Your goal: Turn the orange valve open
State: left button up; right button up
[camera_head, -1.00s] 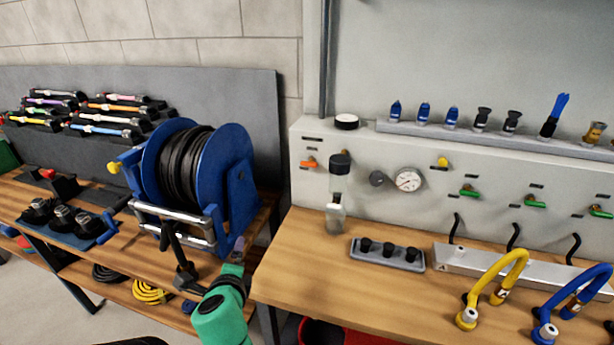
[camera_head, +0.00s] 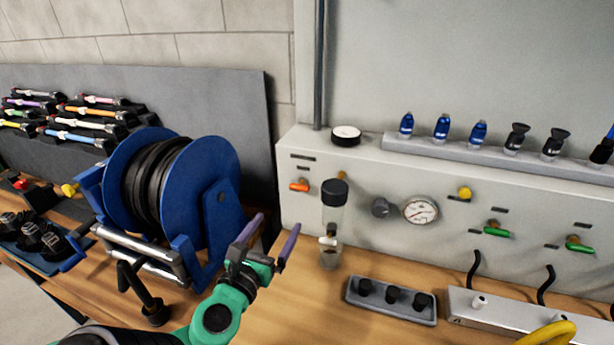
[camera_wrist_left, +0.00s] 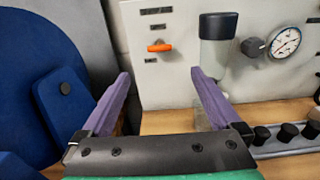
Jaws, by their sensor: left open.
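The orange valve (camera_head: 300,185) is a small handle on the left end of the pale grey panel, lying about level. It also shows in the left wrist view (camera_wrist_left: 160,47), beyond and between my fingers. My left gripper (camera_head: 270,243) is open and empty, with purple fingers, in front of the panel and below the valve, apart from it. In the left wrist view the two fingers (camera_wrist_left: 164,85) stand wide apart. My right gripper is in neither view.
A clear filter with a black cap (camera_head: 334,193) stands just right of the valve, beside a gauge (camera_head: 420,210). A blue hose reel (camera_head: 213,215) is close on the left. A grey holder with black knobs (camera_head: 391,300) sits on the wooden bench. Green valves (camera_head: 497,231) are further right.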

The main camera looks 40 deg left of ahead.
pick_arm(q)
jog(key=p, duration=0.2)
send_near(298, 188)
jog(key=w, duration=0.1)
jog(key=x, duration=0.7)
jog(key=shift+w+a+p, duration=0.2)
jog(key=shift+a+p, duration=0.1)
jog(key=shift+p, duration=0.1)
jog(key=shift+w, duration=0.35)
jog(key=shift+a+f, duration=0.1)
jog(key=c, duration=1.4)
jog(key=shift+o, duration=0.2)
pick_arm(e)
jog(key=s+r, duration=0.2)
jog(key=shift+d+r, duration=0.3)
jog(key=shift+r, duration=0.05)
